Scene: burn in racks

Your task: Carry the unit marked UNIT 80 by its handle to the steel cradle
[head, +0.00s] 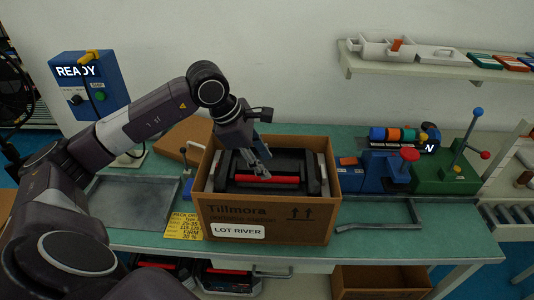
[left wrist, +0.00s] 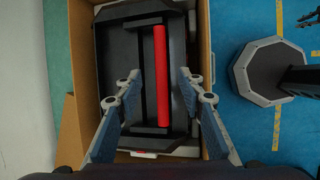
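A black unit (head: 285,161) with a red handle (head: 268,180) sits inside an open cardboard box (head: 265,214) on the table. No UNIT 80 marking is legible. The unit (left wrist: 117,65) and its red handle (left wrist: 161,75) also show in the left wrist view. My left gripper (head: 262,171) is over the box, close to the handle. In the left wrist view its fingers (left wrist: 158,83) are spread on both sides of the handle, with gaps. A flat grey metal tray (head: 132,203) lies left of the box; I cannot tell whether it is the steel cradle.
A blue and green machine (head: 432,172) with levers stands right of the box. A thin metal frame (head: 384,227) lies at the front right. A yellow card (head: 184,225) is beside the box. More units (head: 228,277) with red handles are under the table. A READY panel (head: 88,84) stands at the back left.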

